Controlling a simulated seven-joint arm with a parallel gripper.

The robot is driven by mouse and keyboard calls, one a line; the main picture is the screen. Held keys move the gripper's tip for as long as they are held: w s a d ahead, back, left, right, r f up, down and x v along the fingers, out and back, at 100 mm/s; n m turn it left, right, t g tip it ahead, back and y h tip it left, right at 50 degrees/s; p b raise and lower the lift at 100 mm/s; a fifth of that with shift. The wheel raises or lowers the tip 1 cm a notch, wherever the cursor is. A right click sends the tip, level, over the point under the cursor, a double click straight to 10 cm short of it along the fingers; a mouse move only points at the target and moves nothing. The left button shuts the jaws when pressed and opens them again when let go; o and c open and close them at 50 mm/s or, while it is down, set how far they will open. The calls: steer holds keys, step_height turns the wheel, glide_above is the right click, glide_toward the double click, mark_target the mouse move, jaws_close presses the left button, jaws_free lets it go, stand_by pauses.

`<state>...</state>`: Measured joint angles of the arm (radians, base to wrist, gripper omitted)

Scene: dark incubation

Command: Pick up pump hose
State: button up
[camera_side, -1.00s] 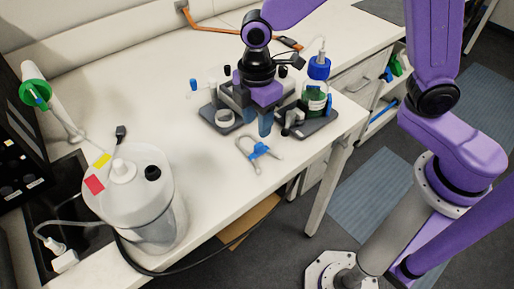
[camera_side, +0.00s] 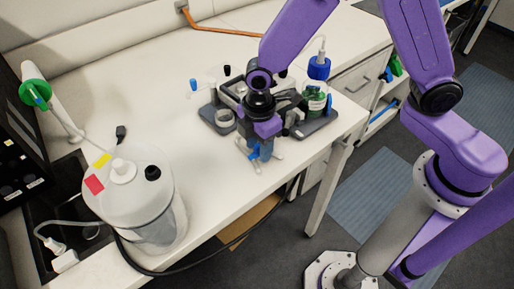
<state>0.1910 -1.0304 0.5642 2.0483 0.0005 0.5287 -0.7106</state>
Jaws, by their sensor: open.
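The pump hose (camera_side: 257,166) is a pale, looped tube with a blue part, lying on the white bench near its front edge. My gripper (camera_side: 264,152) is directly over it in the side view, with its blue-tipped fingers pointing down around the hose's blue part. The fingers and wrist hide most of the hose, so only its pale ends show. The gripper is open. I cannot tell whether the fingers touch the hose.
A grey tray (camera_side: 318,126) behind the gripper holds a blue-capped bottle of green liquid (camera_side: 316,88). A large white canister (camera_side: 127,195) stands at left, with a black cable (camera_side: 150,271) nearby. Bench space between canister and hose is clear.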

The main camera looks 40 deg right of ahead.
steer(key=shift+c, duration=0.3)
jaws_close()
steer(key=shift+r, duration=0.1)
